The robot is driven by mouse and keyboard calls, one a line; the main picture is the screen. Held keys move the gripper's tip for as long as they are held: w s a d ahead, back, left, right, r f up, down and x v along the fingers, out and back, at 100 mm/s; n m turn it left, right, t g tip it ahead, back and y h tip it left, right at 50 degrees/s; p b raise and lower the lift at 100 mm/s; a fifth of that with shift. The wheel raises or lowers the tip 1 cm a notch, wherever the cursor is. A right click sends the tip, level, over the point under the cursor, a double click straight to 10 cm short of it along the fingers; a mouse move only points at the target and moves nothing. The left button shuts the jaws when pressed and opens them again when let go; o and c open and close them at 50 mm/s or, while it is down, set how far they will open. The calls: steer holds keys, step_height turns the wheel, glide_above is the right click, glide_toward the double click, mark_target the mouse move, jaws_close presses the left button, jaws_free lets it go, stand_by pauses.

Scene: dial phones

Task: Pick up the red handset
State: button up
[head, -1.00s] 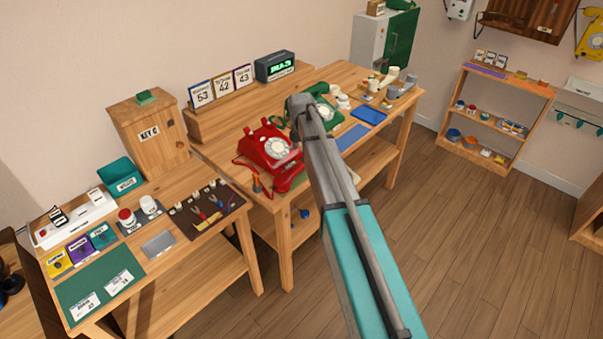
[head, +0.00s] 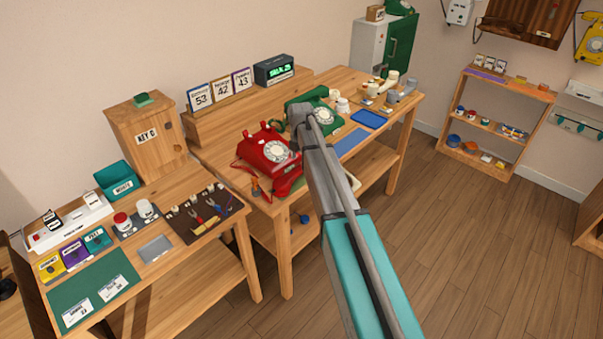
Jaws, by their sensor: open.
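The red dial phone (head: 283,174) stands on the wooden workbench left of the picture's middle in the head view. Nothing is seen touching the handset.
A green dial phone (head: 326,120) stands just behind my arm, partly covered. A blue tray (head: 369,119) and small pots are to the right. A lower bench (head: 187,253) with tools and boxes is front left. The floor (head: 470,250) at right is clear.

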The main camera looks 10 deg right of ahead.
steer(key=shift+s+f+b, duration=0.15)
steer(key=shift+f+b, duration=0.5)
steer(key=shift+f, duration=0.05)
steer(key=shift+s+f+b, duration=0.1)
steer(key=shift+f+b, duration=0.5)
steer(key=shift+f, duration=0.1)
steer(key=shift+d+f+b, duration=0.1)
steer(key=shift+f+b, duration=0.9)
jaws_close()
